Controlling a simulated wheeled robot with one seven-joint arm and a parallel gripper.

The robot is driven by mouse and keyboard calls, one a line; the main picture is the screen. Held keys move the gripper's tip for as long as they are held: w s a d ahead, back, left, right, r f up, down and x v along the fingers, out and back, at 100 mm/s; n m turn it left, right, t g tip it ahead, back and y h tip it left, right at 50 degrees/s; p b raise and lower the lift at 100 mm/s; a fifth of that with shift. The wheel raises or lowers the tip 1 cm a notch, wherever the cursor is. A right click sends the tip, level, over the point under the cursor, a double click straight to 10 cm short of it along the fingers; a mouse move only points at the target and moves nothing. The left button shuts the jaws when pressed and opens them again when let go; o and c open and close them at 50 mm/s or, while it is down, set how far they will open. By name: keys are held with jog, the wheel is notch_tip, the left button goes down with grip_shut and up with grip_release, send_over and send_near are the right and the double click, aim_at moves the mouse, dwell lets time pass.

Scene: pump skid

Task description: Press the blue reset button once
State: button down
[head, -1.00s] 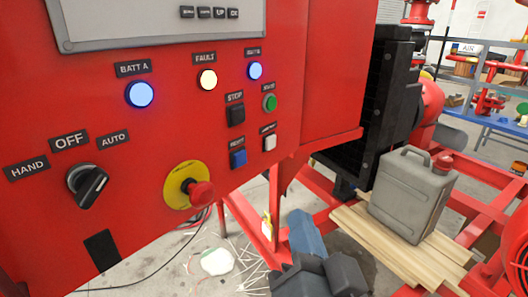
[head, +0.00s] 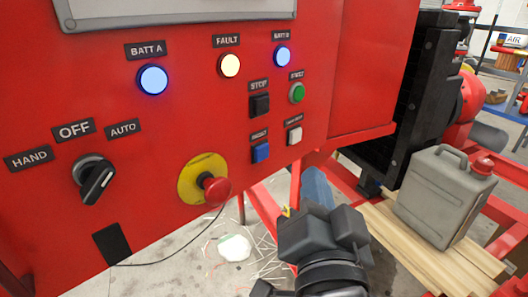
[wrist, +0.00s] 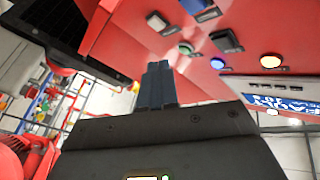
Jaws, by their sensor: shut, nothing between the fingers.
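The blue reset button (head: 261,152) is a small square on the red panel, below the black STOP button (head: 260,105) and left of the white button (head: 295,135). In the wrist view the blue button (wrist: 195,5) is partly cut by the top edge. My gripper (head: 316,178) is below and to the right of the buttons in the head view, apart from the blue button. Its blue fingers also show in the wrist view (wrist: 158,68), shut with nothing between them.
A green button (head: 297,93) sits above the white one. A red emergency stop (head: 216,190) on a yellow disc sticks out at lower left of the blue button. A selector knob (head: 96,180) is farther left. A grey canister (head: 440,198) stands on planks at right.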

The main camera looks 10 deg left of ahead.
jog(key=w+a, duration=0.3)
jog(key=a, duration=0.2)
jog(key=shift+w, duration=0.4)
jog(key=shift+a+b, duration=0.2)
jog(key=shift+b, duration=0.2)
dwell(1.4)
jog(key=shift+w+a, duration=0.2)
jog(key=shift+w, duration=0.05)
jog(key=shift+w+a+b, duration=0.25)
jog(key=shift+a+b, duration=0.1)
dwell(0.9)
jog(key=shift+s+d, duration=0.5)
jog(key=shift+d, duration=0.2)
jog(key=shift+s+d, duration=0.75)
jog(key=shift+d, duration=0.3)
jog(key=shift+s+d, duration=0.75)
jog(key=shift+d, duration=0.25)
